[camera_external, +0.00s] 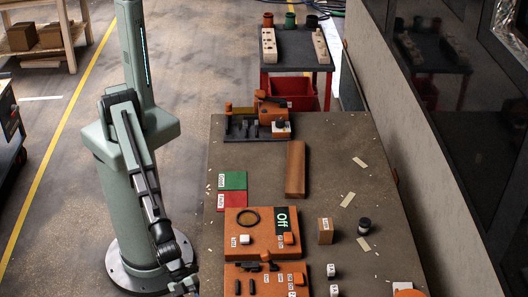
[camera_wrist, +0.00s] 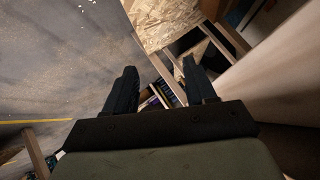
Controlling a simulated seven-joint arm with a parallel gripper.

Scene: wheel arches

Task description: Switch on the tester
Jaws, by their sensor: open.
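The tester appears to be the orange box (camera_external: 262,250) near the front of the table. It has a dark display reading "Off" (camera_external: 282,220), a dark ring (camera_external: 248,217) on top, a small white labelled block (camera_external: 244,240) and a small orange part (camera_external: 288,238) by the display. My gripper (camera_external: 184,288) hangs at the lower left, off the table's left edge and partly cut by the frame. In the wrist view my gripper (camera_wrist: 157,85) has its two dark fingers apart with nothing between them. The tester cannot be made out in the wrist view.
A second orange box (camera_external: 250,281) with dark slots lies in front. Green (camera_external: 233,180) and red (camera_external: 231,201) pads lie at left. A brown block (camera_external: 295,170), a small tan box (camera_external: 325,231) and a dark jar (camera_external: 364,226) stand on the table (camera_external: 340,130). A wall bounds the right.

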